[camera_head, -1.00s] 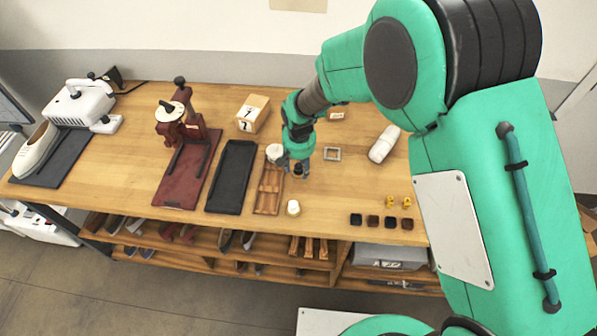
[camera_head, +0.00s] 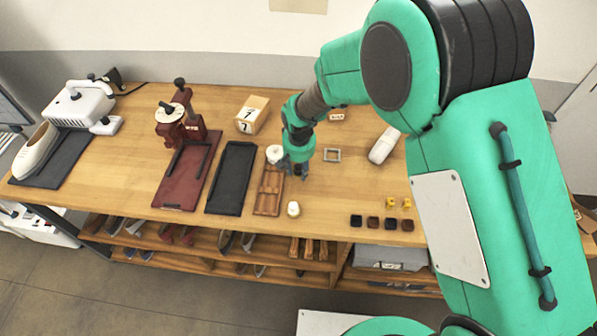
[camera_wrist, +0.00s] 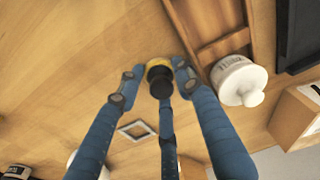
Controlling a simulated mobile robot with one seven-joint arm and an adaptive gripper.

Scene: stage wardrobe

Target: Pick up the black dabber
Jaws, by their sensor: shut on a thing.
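The black dabber (camera_wrist: 160,82) has a dark round top and a yellowish part. In the wrist view it sits between the fingertips of my gripper (camera_wrist: 154,78), and the blue fingers are shut on it. In the head view my gripper (camera_head: 295,168) is low over the table, just right of the wooden tray, and the dabber is mostly hidden behind the fingers. I cannot tell whether the dabber touches the table.
A white lidded jar (camera_wrist: 238,80) stands close beside my gripper at the wooden tray (camera_head: 268,205). A small square frame (camera_head: 332,155) lies to the right. A cream dabber-like piece (camera_head: 293,209) stands in front. Dark square tins (camera_head: 373,222) line the front edge.

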